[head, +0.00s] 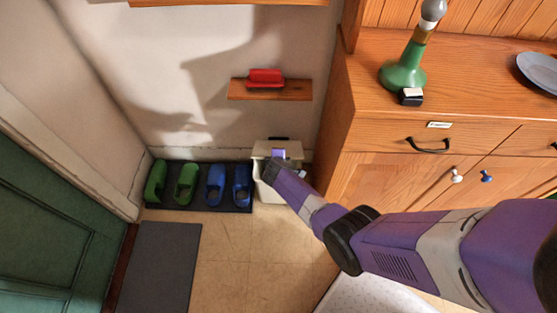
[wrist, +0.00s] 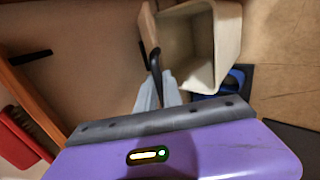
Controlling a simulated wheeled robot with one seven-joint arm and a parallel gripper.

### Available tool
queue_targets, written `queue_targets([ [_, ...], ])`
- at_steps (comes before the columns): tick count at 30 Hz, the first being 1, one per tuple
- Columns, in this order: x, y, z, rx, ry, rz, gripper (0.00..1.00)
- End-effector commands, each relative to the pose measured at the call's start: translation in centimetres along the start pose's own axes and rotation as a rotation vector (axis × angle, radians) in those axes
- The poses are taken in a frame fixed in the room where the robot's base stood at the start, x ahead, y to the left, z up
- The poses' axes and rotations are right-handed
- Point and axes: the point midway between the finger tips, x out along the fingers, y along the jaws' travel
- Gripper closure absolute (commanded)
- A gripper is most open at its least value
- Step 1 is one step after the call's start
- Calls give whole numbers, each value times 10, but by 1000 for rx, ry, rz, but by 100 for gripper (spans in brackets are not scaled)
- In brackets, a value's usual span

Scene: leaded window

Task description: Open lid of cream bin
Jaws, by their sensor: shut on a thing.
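The cream bin (wrist: 232,45) shows in the wrist view with its mouth open and its empty-looking inside in sight. Its lid (wrist: 147,28) stands swung up from the mouth, seen nearly edge-on, with a dark handle (wrist: 154,58) on it. My gripper (wrist: 157,78) is shut on this handle. In the head view the bin (head: 266,193) stands on the floor between the shoes and the wooden cabinet. The raised lid (head: 261,149) shows behind my gripper (head: 276,160), which hides part of the bin and the handle.
Green shoes (head: 185,184) and blue shoes (head: 215,184) stand on a dark mat left of the bin. The wooden cabinet (head: 335,150) is close on the right. A small shelf (head: 295,90) with a red object (head: 265,77) is on the wall above.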

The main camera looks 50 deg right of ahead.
Motion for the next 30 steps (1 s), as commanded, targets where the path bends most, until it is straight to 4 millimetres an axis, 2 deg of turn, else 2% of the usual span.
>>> queue_targets([
  [1, -6, 16, -1, 5, 0, -23, 100],
  [11, -4, 66, 0, 3, 0, -191, 100],
  [21, 18, 128, -1, 1, 0, -184, 100],
  [30, 33, 162, -1, 0, 0, -186, 100],
])
